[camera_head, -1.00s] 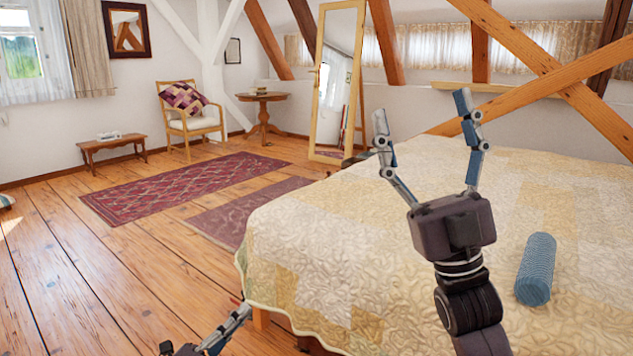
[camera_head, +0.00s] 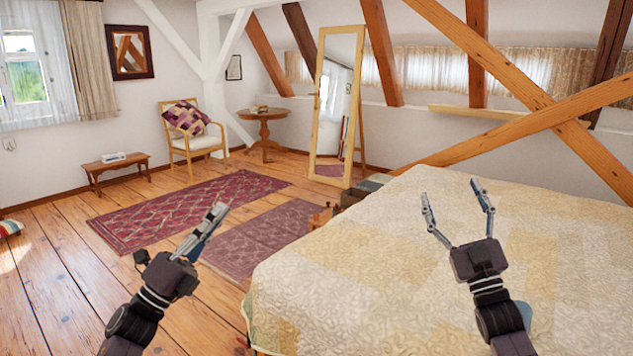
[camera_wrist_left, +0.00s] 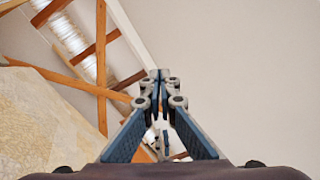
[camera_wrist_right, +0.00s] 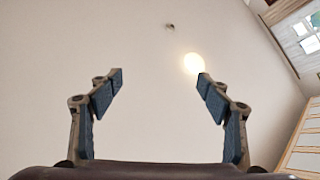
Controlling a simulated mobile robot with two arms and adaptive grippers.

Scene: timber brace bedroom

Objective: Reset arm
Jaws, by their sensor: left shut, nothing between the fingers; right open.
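My left gripper (camera_head: 218,212) is raised in front of the floor and rugs at the lower left of the head view. Its fingers are shut together with nothing between them, as the left wrist view (camera_wrist_left: 160,78) also shows. My right gripper (camera_head: 450,188) stands in front of the bed in the head view, fingers pointing up. Its fingers are spread wide and empty, and the right wrist view (camera_wrist_right: 160,78) shows only the ceiling and a round light between them.
The bed (camera_head: 370,270) with a cream quilt fills the right side. A standing mirror (camera_head: 337,105), a round table (camera_head: 264,115), an armchair (camera_head: 192,140) and a low bench (camera_head: 117,163) stand farther back. Two rugs (camera_head: 180,210) lie on the wooden floor, which is open at the left.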

